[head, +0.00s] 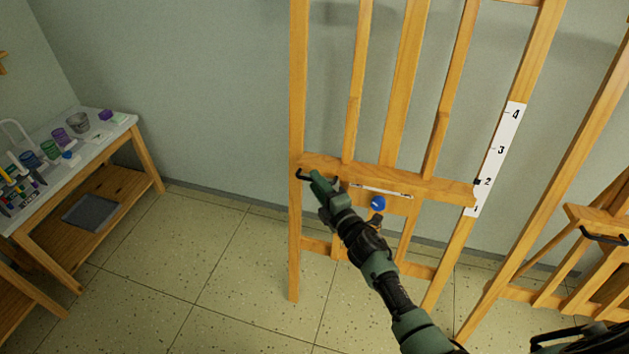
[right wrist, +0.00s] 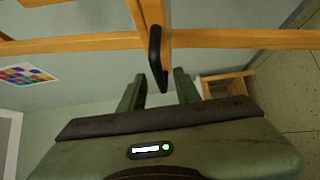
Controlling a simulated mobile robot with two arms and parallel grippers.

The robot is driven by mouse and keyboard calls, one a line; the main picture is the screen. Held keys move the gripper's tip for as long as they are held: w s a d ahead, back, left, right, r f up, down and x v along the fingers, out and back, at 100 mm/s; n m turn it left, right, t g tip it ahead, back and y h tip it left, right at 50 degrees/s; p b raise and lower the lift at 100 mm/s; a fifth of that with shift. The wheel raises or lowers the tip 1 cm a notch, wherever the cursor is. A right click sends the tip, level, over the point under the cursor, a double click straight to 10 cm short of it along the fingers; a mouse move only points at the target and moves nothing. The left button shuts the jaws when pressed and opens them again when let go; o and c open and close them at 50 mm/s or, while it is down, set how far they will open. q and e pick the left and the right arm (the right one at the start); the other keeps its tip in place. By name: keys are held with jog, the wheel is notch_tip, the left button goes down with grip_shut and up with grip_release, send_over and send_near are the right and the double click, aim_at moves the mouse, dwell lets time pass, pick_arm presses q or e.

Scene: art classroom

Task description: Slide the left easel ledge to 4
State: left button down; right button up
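The left easel (head: 299,120) is a tall wooden frame. Its ledge (head: 430,186) is a horizontal wooden bar. A white scale (head: 495,160) on the right upright reads 1 to 4, and a dark pointer (head: 477,182) at the ledge's right end is about at 2. A black handle (head: 303,175) sits at the ledge's left end; it also shows in the right wrist view (right wrist: 155,52). My right gripper (head: 318,180) is at this handle. In the right wrist view its fingers (right wrist: 159,85) are apart, with the handle's end between or just ahead of them; contact is unclear. My left gripper is out of view.
A blue knob (head: 377,203) is below the ledge, and a thin brush-like stick (head: 381,190) lies along it. A second easel (head: 590,215) with a black handle (head: 604,238) stands at the right. A table (head: 125,122) with art supplies is at the left. Open floor lies between.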

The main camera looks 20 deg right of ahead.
jog(key=shift+w+a, duration=0.15)
jog(key=shift+w, duration=0.75)
grip_shut()
jog(key=shift+f, duration=0.1)
dwell(0.7)
